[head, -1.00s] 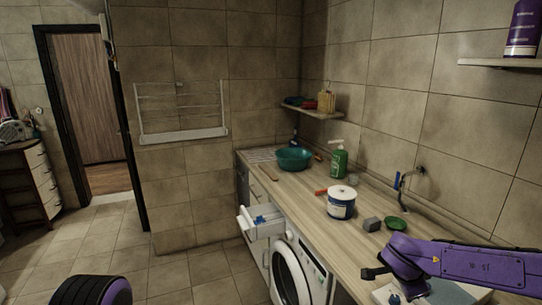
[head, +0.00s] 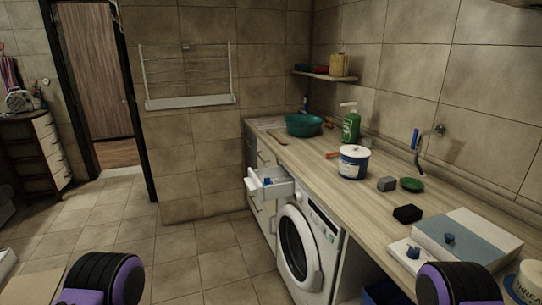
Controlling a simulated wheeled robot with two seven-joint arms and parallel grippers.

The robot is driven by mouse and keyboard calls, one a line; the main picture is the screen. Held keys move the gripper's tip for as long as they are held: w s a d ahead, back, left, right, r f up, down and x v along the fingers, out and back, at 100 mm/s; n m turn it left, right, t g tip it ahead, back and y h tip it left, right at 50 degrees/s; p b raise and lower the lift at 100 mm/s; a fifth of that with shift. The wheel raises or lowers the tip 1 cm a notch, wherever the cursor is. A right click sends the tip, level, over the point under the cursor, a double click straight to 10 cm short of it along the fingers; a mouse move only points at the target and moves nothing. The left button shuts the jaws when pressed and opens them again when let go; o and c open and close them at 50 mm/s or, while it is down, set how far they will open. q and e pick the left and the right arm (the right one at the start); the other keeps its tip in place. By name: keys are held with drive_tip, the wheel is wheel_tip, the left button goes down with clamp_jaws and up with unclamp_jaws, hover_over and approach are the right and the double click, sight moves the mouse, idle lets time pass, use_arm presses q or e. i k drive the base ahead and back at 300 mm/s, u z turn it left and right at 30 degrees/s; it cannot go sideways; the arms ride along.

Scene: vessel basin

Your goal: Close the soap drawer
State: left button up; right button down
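A white drawer (head: 279,189) stands pulled out beneath the wooden counter, just left of the top of the washing machine (head: 297,245). A small blue thing shows inside the drawer. Neither gripper shows now; only rounded black and purple parts of my arms show at the bottom left and bottom right. Both are well apart from the drawer in the picture.
The counter (head: 335,182) holds a green basin (head: 304,125), a green pump bottle (head: 351,125), a white and blue tub (head: 354,163), a black block (head: 407,214) and a grey-white box (head: 466,237). The tiled floor (head: 190,255) left of the drawer is clear.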

sight(274, 181)
drive_tip(key=u, duration=0.85)
drive_tip(key=i, duration=2.4)
drive_tip(key=z, duration=0.85)
